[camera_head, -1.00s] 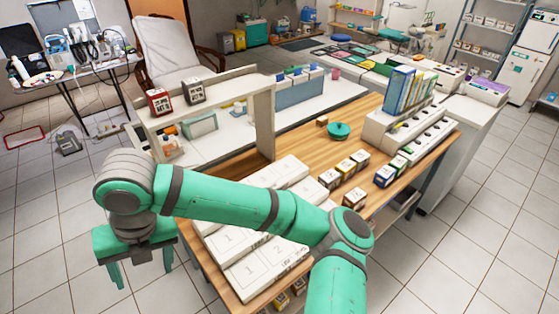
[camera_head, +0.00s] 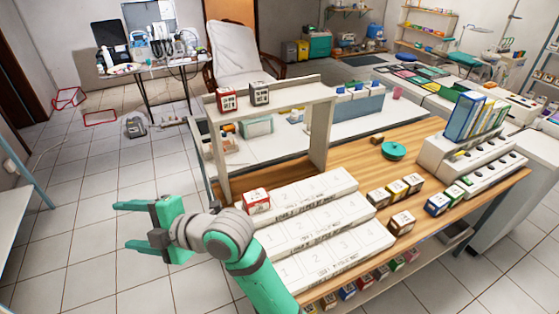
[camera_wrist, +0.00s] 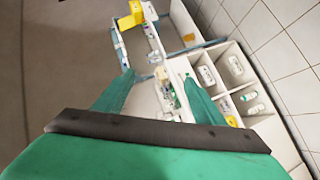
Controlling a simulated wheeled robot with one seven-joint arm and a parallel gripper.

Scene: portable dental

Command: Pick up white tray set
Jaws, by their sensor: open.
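Several long white numbered boards lie side by side on the wooden table in the head view, including a back one (camera_head: 312,190), a middle one (camera_head: 318,222) and a front one (camera_head: 335,252). I cannot tell whether these are the white tray set. My green gripper (camera_head: 122,225) is open and empty, pointing left over the floor, left of the table and apart from the boards. In the wrist view my gripper (camera_wrist: 158,82) shows two spread fingers with nothing held. Below it is a white compartment unit (camera_wrist: 218,88) with bottles and small packs, apart from the fingers.
A red-and-white cube (camera_head: 256,200) sits at the boards' left end. Several labelled cubes (camera_head: 402,221) stand on the wooden table (camera_head: 360,155), near a teal bowl (camera_head: 394,151). A raised white shelf (camera_head: 290,95) stands behind the boards. The tiled floor (camera_head: 85,220) at left is open.

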